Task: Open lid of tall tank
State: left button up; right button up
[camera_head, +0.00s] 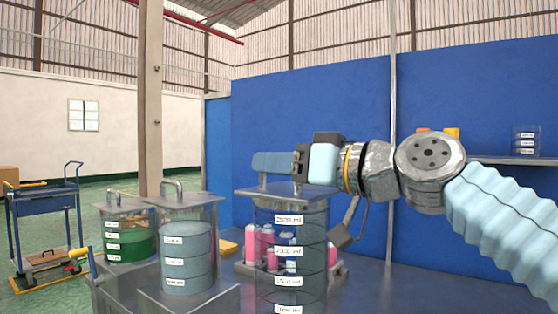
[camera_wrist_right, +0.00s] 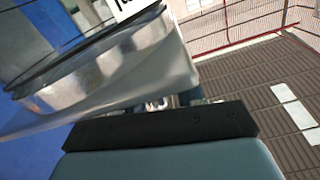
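The tall tank (camera_head: 290,262) is a clear cylinder with several ml labels, standing right of the middle in the head view. Its flat grey lid (camera_head: 316,192) lies across the top. My right gripper (camera_head: 272,163) reaches in from the right, with its blue-grey finger just above the lid, where it hides the handle. In the right wrist view a dark finger bar (camera_wrist_right: 165,125) lies close to the lid (camera_wrist_right: 178,72), with a small metallic part between them. Whether the fingers are closed on the handle cannot be made out. My left gripper is out of view.
Two shorter lidded tanks stand to the left, one with green liquid (camera_head: 128,243) and one grey (camera_head: 187,255). Pink bottles (camera_head: 253,243) stand behind the tall tank. A blue wall (camera_head: 300,110) rises behind, and a blue trolley (camera_head: 45,205) is far left.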

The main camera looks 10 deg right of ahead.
grip_shut()
jog(key=shift+r, duration=0.1)
dwell(0.4)
